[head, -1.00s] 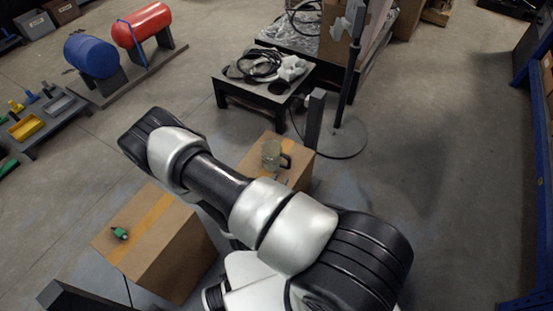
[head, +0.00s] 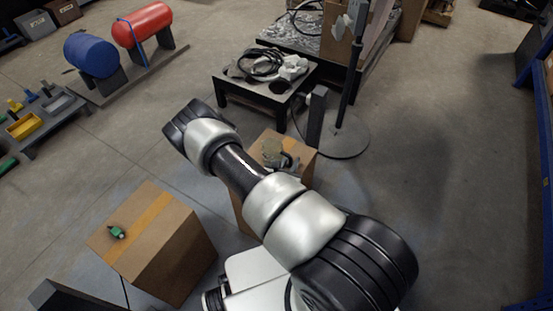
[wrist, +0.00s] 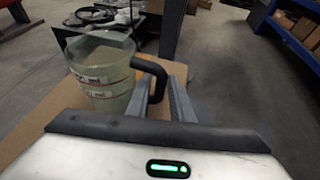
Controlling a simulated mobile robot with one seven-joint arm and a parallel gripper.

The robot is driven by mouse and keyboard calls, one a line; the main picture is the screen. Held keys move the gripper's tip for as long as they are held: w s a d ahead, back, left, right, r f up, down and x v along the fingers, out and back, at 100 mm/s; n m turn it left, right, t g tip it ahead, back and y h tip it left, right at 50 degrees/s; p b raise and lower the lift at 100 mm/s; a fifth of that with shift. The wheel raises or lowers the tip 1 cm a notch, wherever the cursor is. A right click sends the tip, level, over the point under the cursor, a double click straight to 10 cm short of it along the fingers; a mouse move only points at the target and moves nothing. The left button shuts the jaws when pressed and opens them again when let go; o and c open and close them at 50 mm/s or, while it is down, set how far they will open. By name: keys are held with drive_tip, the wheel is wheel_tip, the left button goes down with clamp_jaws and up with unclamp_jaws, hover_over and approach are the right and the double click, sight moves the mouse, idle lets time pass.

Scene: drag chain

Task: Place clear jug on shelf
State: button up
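The clear jug (head: 271,150) stands upright on a cardboard box (head: 299,158) in the middle of the head view. In the wrist view the jug (wrist: 103,75) is at the left, with measuring marks on its wall and a black handle toward my gripper. My gripper (wrist: 163,95) is at the handle. Its two fingers are apart, with the lower handle seen between or just beyond them; contact cannot be told. In the head view my arm hides most of the gripper. A blue-framed shelf (head: 545,130) stands at the right edge; it also shows in the wrist view (wrist: 295,30).
A second cardboard box (head: 165,235) with a small green item (head: 116,232) stands at the left front. A stand with a dark pole (head: 350,90) and a low black table (head: 262,92) are behind the jug. The floor toward the shelf is clear.

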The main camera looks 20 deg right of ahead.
drive_tip(key=shift+x, duration=1.5)
clamp_jaws()
